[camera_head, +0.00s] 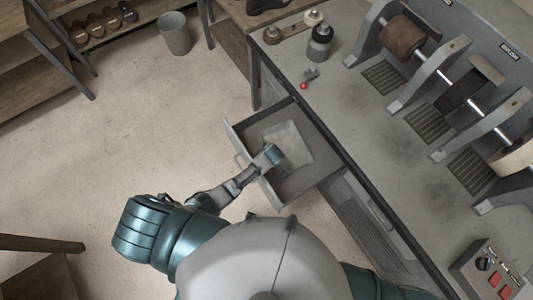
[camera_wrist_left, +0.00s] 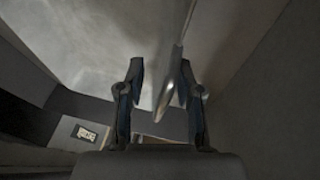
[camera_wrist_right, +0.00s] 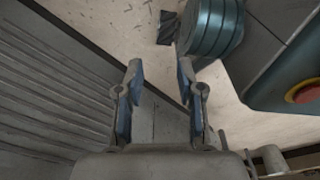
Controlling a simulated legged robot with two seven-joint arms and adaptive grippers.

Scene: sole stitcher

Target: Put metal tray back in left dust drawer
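The dust drawer (camera_head: 236,142) is pulled out from the bench front. The grey metal tray (camera_head: 290,138) lies inside it, looking somewhat askew to the drawer walls. My left gripper (camera_head: 274,156) is over the tray's near part and hides some of it. In the left wrist view the left gripper (camera_wrist_left: 160,88) is open, with the tray's thin edge (camera_wrist_left: 170,90) between the fingers, nearer the right finger. Contact cannot be told. In the right wrist view my right gripper (camera_wrist_right: 160,88) is open and empty beside the louvered bench panel (camera_wrist_right: 50,85). It is hidden in the head view.
The bench top (camera_head: 375,145) carries brush rollers, a grey bottle (camera_head: 320,42), a red-knobbed part (camera_head: 305,84) and a control box (camera_head: 490,270). A bin (camera_head: 174,33) and shoe shelf (camera_head: 95,25) stand at the back left. The floor left of the drawer is clear.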

